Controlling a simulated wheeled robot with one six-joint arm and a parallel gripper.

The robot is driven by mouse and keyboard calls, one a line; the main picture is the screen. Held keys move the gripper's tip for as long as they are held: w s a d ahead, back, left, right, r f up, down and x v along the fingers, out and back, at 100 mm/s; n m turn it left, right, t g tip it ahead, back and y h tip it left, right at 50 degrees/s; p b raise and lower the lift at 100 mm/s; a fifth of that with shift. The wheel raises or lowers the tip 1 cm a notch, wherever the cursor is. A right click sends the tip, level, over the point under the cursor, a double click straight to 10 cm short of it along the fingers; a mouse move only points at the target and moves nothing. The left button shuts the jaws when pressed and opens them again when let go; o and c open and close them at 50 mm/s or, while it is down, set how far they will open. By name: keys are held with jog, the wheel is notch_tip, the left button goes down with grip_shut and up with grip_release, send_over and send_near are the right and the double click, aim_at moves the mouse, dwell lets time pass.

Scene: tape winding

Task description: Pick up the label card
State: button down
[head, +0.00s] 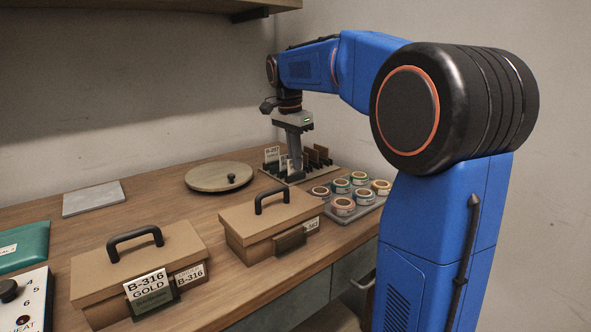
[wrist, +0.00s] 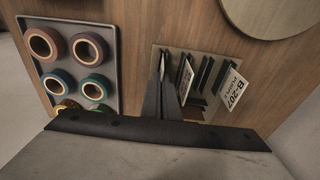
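A card rack (head: 297,178) stands at the back of the table and holds several upright cards in dark slots. A white label card reading B-207 (head: 272,154) stands at its left end; in the wrist view the same card (wrist: 235,84) reads B-207 PURPLE. Another white label card (wrist: 186,78) stands nearer the fingers, and a thin pale card edge (wrist: 162,63) shows at the fingertips. My gripper (head: 296,165) points down into the rack. In the wrist view its fingers (wrist: 162,84) are close together at that edge; whether they touch or grip it is unclear.
A grey tray of tape rolls (wrist: 109,100) stands beside the rack. A round wooden turntable (head: 215,178) lies to the left. Two cardboard boxes with black handles, one large (head: 125,262) and one smaller (head: 250,213), stand in front. A grey plate (head: 93,198) lies at the back left.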

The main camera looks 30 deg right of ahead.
jog(key=shift+r, duration=0.1)
notch_tip(320, 180, up, 9)
jog(key=shift+r, duration=0.4)
jog(key=shift+s, duration=0.1)
dwell(0.7)
